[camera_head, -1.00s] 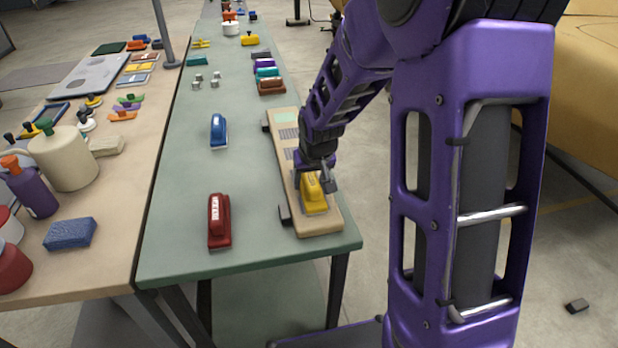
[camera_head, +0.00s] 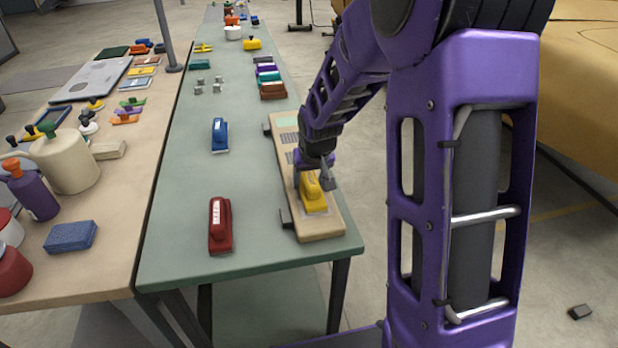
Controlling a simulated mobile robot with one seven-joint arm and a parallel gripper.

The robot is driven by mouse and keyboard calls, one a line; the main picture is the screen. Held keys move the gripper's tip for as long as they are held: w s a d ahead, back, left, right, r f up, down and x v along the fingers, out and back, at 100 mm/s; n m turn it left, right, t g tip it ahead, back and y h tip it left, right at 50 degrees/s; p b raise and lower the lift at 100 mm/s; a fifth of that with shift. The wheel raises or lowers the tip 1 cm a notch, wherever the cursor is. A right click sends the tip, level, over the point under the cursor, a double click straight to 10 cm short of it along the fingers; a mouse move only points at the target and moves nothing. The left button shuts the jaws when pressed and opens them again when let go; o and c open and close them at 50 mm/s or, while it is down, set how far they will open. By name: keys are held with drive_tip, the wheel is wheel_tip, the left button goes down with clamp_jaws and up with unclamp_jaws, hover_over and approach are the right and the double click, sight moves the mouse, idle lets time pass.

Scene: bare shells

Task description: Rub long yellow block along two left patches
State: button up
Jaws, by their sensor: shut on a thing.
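The long yellow block (camera_head: 313,195) is on the near end of a tan board (camera_head: 322,229) at the right edge of the green table. My gripper (camera_head: 314,178) is shut on the block from above. A grey patch shows around the block's near side. More grey patches (camera_head: 289,138) and a pale green patch (camera_head: 286,122) lie farther along the board. My gripper and wrist partly hide the patches in the middle. I cannot tell whether the block presses on the board.
Several coloured blocks (camera_head: 268,78) sit beyond the board. The tan table (camera_head: 110,235) at left is crowded.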

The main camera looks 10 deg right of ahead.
drive_tip(key=shift+s+f, duration=0.1)
drive_tip(key=shift+s, duration=0.85)
drive_tip(key=shift+w, duration=1.5)
drive_tip(key=shift+s+b, duration=0.45)
drive_tip(key=shift+s, duration=1.05)
drive_tip(key=shift+w, duration=1.5)
drive_tip(key=shift+s+b, duration=0.3)
drive_tip(key=shift+s, duration=1.2)
drive_tip(key=shift+w, duration=0.7)
